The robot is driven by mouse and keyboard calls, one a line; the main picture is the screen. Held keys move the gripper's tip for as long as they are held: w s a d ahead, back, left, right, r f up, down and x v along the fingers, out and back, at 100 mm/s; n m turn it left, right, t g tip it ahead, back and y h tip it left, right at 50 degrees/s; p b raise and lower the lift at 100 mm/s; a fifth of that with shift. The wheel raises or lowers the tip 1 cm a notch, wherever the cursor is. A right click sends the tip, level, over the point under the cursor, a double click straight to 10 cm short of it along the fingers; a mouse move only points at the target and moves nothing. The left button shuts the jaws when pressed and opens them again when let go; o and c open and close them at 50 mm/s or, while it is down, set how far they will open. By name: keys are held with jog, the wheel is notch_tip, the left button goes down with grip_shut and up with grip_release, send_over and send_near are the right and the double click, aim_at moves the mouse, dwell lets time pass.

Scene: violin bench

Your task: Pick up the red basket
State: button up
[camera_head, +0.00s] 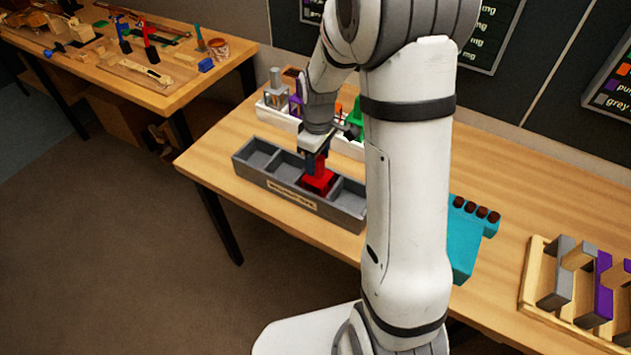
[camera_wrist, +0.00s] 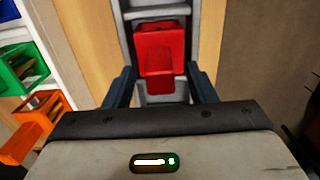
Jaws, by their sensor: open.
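The red basket (camera_head: 318,184) sits in one compartment of a grey divided tray (camera_head: 286,198) with a label on its front. A raised red part stands up from the basket, beneath my gripper (camera_head: 317,160). In the wrist view the red basket (camera_wrist: 160,45) lies ahead, with its nearer red part reaching toward the space between the two dark fingers. My gripper (camera_wrist: 161,84) is open, one finger on each side of that part. I cannot tell whether the fingers touch it. My arm hides the tray's right end in the head view.
A white holder behind the tray carries a purple item (camera_head: 296,104) and others; the wrist view shows a green basket (camera_wrist: 22,68) and an orange one (camera_wrist: 43,108) there. A teal block (camera_head: 466,240) and a wooden rack (camera_head: 540,275) stand right. Bare bench lies left of the tray.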

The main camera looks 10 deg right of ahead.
jog(key=shift+c, duration=0.3)
grip_shut()
dwell(0.3)
